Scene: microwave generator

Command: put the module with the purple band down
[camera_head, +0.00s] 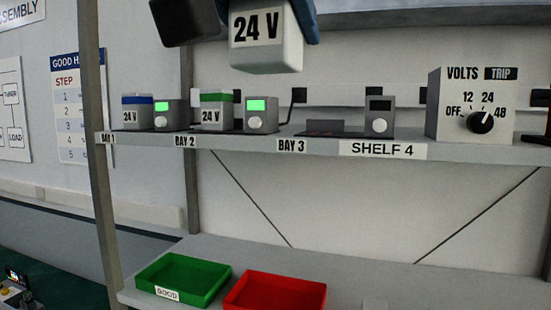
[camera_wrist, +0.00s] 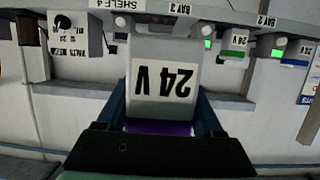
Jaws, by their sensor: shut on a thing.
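My gripper (camera_wrist: 161,108) is shut on the module with the purple band (camera_wrist: 160,127), its fingers on both sides of it. This pale module (camera_head: 265,55), labelled 24 V, is held in the air above the shelf at the top of the head view, where its band is out of sight. The wrist view is upside down. On the shelf (camera_head: 230,143), a blue-banded module (camera_head: 137,115) stands at bay 1 and a green-banded module (camera_head: 215,115) at bay 2. The bay 3 pad (camera_head: 325,130) is bare.
Small units with lit green displays stand at bay 1 (camera_head: 167,114) and bay 2 (camera_head: 261,115). The bay 3 unit (camera_head: 379,117) has a dark display. A dial box (camera_head: 470,85) stands right. Green (camera_head: 183,278) and red (camera_head: 275,292) trays lie on the lower surface.

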